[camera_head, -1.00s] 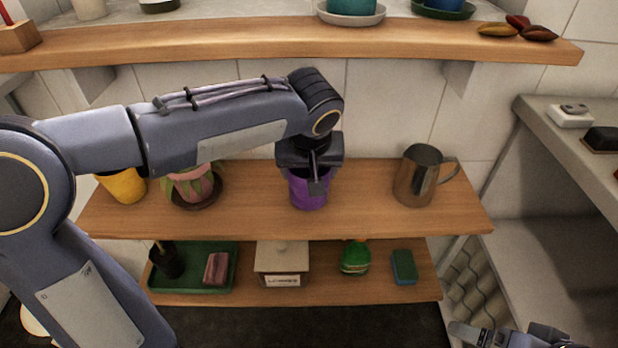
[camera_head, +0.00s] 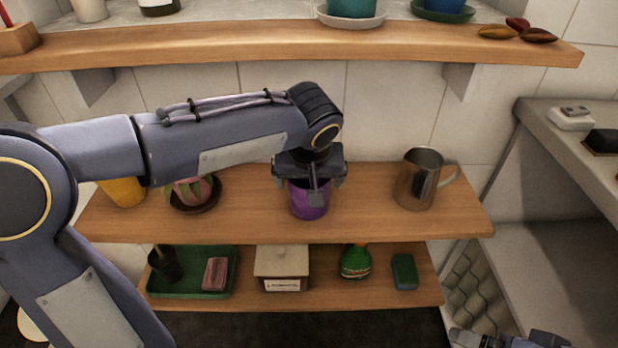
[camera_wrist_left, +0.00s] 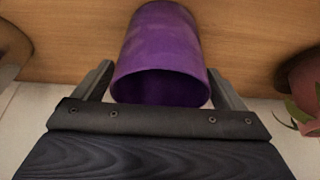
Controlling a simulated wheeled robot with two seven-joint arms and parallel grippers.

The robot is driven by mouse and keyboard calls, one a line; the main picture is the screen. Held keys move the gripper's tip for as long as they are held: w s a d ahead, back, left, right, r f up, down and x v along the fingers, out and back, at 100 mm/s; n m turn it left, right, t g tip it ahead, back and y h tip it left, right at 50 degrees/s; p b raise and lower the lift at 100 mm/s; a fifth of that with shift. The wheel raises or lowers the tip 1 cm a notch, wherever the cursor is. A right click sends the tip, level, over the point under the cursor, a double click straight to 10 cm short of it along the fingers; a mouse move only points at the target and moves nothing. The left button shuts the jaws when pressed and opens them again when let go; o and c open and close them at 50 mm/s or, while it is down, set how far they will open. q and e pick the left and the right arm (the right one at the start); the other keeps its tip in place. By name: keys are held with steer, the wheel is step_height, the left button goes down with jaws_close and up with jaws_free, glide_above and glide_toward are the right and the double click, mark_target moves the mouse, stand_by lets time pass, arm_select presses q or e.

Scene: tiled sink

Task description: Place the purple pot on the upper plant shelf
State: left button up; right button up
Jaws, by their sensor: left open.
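The purple pot (camera_head: 309,204) stands upright on the middle wooden shelf (camera_head: 255,215), between a plant pot and a metal pitcher. My left gripper (camera_head: 314,188) is at the pot's rim from above, open. In the left wrist view the purple pot (camera_wrist_left: 163,52) sits between the two spread fingers (camera_wrist_left: 165,90), its mouth toward the gripper. The upper plant shelf (camera_head: 230,42) runs across the top, holding a teal pot (camera_head: 352,8) on a saucer and a blue pot (camera_head: 443,5). Part of my right gripper (camera_head: 510,340) shows at the bottom right; its fingertips are unclear.
On the middle shelf are a yellow pot (camera_head: 124,190), a pink plant pot (camera_head: 192,190) and a metal pitcher (camera_head: 420,180). The lower shelf holds a green tray (camera_head: 190,290), a box (camera_head: 282,265), a green bottle (camera_head: 355,262) and a sponge (camera_head: 404,271). Dried pods (camera_head: 518,30) lie at the upper shelf's right.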

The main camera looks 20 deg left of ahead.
arm_select(q)
steer(key=p+v, duration=0.4)
steer(key=v, duration=0.8)
steer(key=s+a+f+h, duration=0.1)
steer(key=s+a+f, duration=0.2)
steer(key=s, duration=0.3)
steer(key=s+a+f+m+t+h, duration=0.1)
steer(key=s+a+f+h, duration=0.1)
steer(key=s+f, duration=0.3)
steer(key=s+a+f+h, duration=0.2)
steer(key=s+a+f, duration=0.1)
steer(key=s+f, duration=0.2)
steer(key=shift+s+a, duration=0.35)
steer(key=shift+s, duration=0.7)
step_height(320, 180, up, 22)
steer(key=p, duration=2.2)
steer(key=shift+r+m, duration=0.25)
steer(key=shift+m, duration=0.05)
